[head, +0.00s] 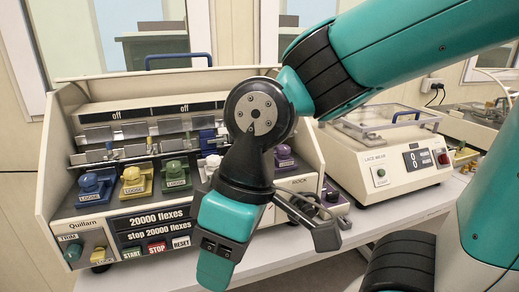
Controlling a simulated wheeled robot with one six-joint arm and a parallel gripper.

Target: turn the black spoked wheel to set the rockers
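The flex-testing machine (112,202) stands on the bench, with a "ROCK" label at the right end of its front panel.
Coloured clamps, including blue (92,188), yellow (134,182) and green (176,177), line the machine's front. A dark knobbed block (335,201) sits beside its right end. The lace wear tester (384,150) stands to the right. Bare bench (385,216) lies in front of it.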

